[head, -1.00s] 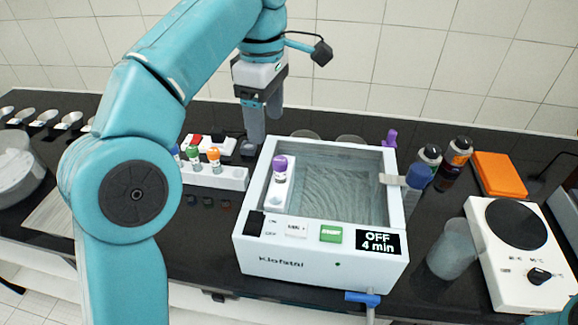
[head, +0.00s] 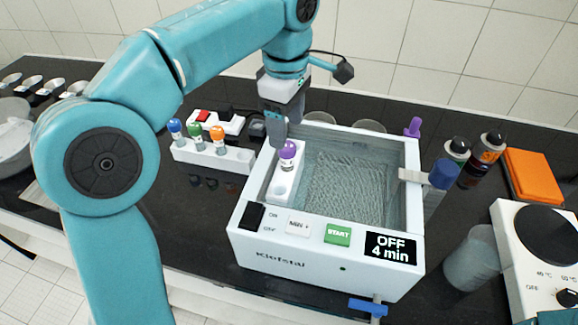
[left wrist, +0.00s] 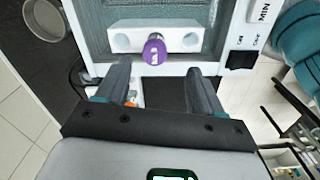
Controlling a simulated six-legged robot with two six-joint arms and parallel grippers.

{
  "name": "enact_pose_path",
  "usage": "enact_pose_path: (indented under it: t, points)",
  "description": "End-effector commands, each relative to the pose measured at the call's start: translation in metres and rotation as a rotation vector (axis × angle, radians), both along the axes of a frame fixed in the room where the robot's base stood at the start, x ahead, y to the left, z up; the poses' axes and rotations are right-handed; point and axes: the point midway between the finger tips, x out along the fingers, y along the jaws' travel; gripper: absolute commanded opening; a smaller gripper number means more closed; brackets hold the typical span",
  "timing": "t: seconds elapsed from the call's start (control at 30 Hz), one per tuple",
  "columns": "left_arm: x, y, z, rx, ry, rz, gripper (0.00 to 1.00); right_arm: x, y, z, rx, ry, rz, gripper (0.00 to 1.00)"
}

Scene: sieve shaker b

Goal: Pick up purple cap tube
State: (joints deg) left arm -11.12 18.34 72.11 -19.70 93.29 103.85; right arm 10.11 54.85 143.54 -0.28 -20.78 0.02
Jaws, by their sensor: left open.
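The purple cap tube (head: 287,155) stands upright in a small white rack (head: 283,186) inside the left end of the white water bath (head: 252,247). In the left wrist view the purple cap (left wrist: 154,52) sits in the middle of the white rack (left wrist: 121,43), with an empty hole on each side. My left gripper (head: 277,133) is just behind and left of the cap in the head view. In the left wrist view its two fingers (left wrist: 150,88) are spread apart with the cap ahead of and between their lines, not gripped. My right gripper is not in view.
A white rack (head: 236,158) with blue, green and orange cap tubes stands left of the bath. The bath's panel (head: 390,249) reads OFF, 4 min. Bottles (head: 487,150), an orange box (head: 530,175), a beaker (head: 470,258) and a hot plate (head: 520,262) stand to the right.

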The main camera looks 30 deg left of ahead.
Motion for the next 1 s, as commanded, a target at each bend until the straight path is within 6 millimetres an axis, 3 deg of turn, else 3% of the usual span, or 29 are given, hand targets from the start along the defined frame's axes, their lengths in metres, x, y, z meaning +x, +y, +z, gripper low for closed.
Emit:
enact_pose_path:
  t: [0.27,0.5,0.8,0.87,1.0]
  points:
    - [0.003,0.000,-0.026,0.001,0.003,0.002,0.67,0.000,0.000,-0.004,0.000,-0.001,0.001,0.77]
    - [0.008,0.001,-0.063,0.000,0.003,0.002,0.67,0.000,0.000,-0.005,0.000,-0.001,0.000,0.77]
    - [0.009,0.000,-0.069,0.000,0.000,0.001,0.67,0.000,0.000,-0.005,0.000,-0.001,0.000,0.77]
    - [0.009,0.000,-0.069,0.000,0.001,0.001,0.51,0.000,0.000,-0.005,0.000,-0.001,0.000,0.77]
    - [0.009,0.000,-0.070,0.000,0.001,0.001,0.06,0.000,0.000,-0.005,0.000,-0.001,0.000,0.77]
